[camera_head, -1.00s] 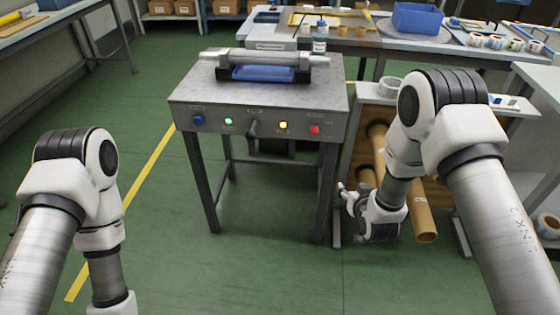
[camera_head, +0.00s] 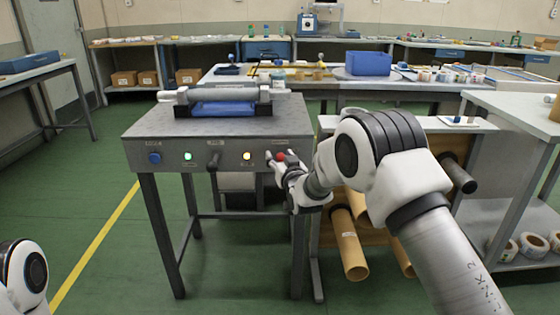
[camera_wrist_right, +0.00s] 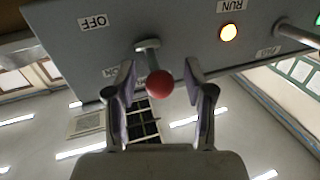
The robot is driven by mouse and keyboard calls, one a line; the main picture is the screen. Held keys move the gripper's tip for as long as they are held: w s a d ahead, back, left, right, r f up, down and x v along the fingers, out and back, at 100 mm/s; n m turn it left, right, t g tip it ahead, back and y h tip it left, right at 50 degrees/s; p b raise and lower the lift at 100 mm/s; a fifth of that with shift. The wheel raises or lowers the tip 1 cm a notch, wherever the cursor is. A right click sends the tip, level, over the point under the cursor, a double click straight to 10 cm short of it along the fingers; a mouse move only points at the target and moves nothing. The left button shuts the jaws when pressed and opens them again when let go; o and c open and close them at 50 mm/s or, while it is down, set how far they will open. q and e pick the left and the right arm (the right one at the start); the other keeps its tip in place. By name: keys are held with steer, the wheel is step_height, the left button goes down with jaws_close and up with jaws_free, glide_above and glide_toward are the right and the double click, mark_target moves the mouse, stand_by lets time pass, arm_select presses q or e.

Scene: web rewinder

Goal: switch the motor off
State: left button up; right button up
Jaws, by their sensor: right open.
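The motor switch is a short lever with a red ball knob (camera_head: 281,157) at the right end of the machine's front panel (camera_head: 200,161). In the right wrist view its knob (camera_wrist_right: 159,84) sits on the side away from the OFF label (camera_wrist_right: 93,22), level with a label partly hidden by a finger. My right gripper (camera_wrist_right: 160,72) is open, with one finger on each side of the knob; contact is not visible. In the head view the right gripper (camera_head: 279,164) is at the panel's right end. My left gripper is out of view.
A yellow light (camera_head: 247,155) marked RUN, a dark handle (camera_head: 213,161), a green light (camera_head: 188,156) and a blue button (camera_head: 154,158) line the panel. A roller (camera_head: 222,92) lies on top. Cardboard tubes (camera_head: 351,250) stick out below my right arm.

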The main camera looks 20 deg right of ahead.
jaws_close()
